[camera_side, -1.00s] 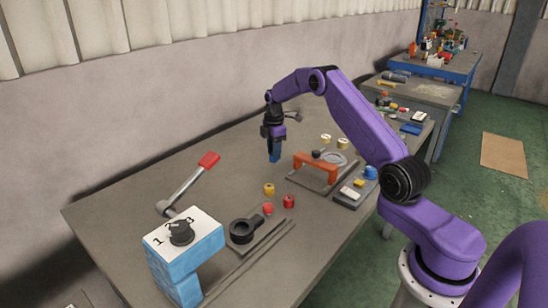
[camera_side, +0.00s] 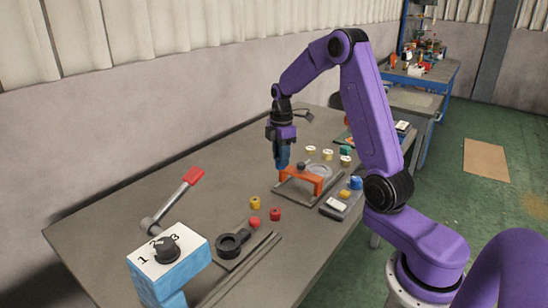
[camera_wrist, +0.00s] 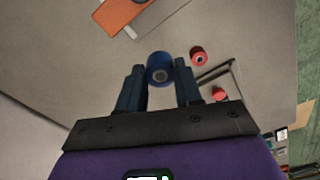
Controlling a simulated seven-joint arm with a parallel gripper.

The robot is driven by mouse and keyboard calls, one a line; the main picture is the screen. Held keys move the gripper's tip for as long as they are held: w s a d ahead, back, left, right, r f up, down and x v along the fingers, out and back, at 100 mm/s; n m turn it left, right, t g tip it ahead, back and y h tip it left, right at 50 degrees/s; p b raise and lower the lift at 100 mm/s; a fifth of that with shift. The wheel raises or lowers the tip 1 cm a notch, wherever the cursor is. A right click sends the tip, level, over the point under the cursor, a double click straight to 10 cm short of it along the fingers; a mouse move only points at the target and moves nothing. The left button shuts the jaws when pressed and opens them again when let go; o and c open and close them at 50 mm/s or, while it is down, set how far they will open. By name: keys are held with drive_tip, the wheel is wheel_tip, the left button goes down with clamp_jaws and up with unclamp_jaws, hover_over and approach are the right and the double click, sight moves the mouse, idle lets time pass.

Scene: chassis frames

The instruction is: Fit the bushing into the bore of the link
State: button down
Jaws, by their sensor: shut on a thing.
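A blue ring-shaped bushing (camera_wrist: 159,68) with a grey centre sits between my fingertips in the wrist view. My gripper (camera_wrist: 160,78) is shut on it. In the side view my gripper (camera_side: 283,163) points down over the table, just behind and left of the orange handle; the bushing cannot be made out there. The link appears to be the dark part with a round open eye (camera_side: 230,244) lying near the front of the table, nearer the camera and left of my gripper. I cannot make out the link in the wrist view.
An orange handle (camera_side: 302,177) on a grey frame stands close to my gripper. Red bushings (camera_side: 275,214) and a yellow one (camera_side: 255,202) stand between it and the link. A blue selector box (camera_side: 168,266) and a red-gripped lever (camera_side: 172,200) are at left.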

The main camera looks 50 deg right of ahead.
drive_tip(key=s+a+r, duration=0.3)
drive_tip(key=s+a, duration=0.6)
drive_tip(key=a, duration=0.4)
drive_tip(key=s+a+r, duration=0.3)
drive_tip(key=s+a, duration=0.5)
drive_tip(key=a, duration=0.4)
drive_tip(key=w+a+f, duration=0.1)
drive_tip(key=w+f, duration=0.2)
drive_tip(key=w, duration=0.1)
drive_tip(key=w+a+f, duration=0.1)
drive_tip(key=w+f, duration=0.2)
drive_tip(key=w, duration=0.1)
drive_tip(key=w+a+f, duration=0.1)
drive_tip(key=w+f, duration=0.2)
drive_tip(key=w, duration=0.1)
drive_tip(key=shift+a+f, duration=0.1)
drive_tip(key=shift+f, duration=0.05)
drive_tip(key=shift+w+a+f, duration=0.1)
drive_tip(key=shift+w+f, duration=0.4)
drive_tip(key=shift+f, duration=1.6)
drive_tip(key=shift+f, duration=0.15)
drive_tip(key=c, duration=0.8)
unclamp_jaws()
drive_tip(key=shift+o, duration=0.2)
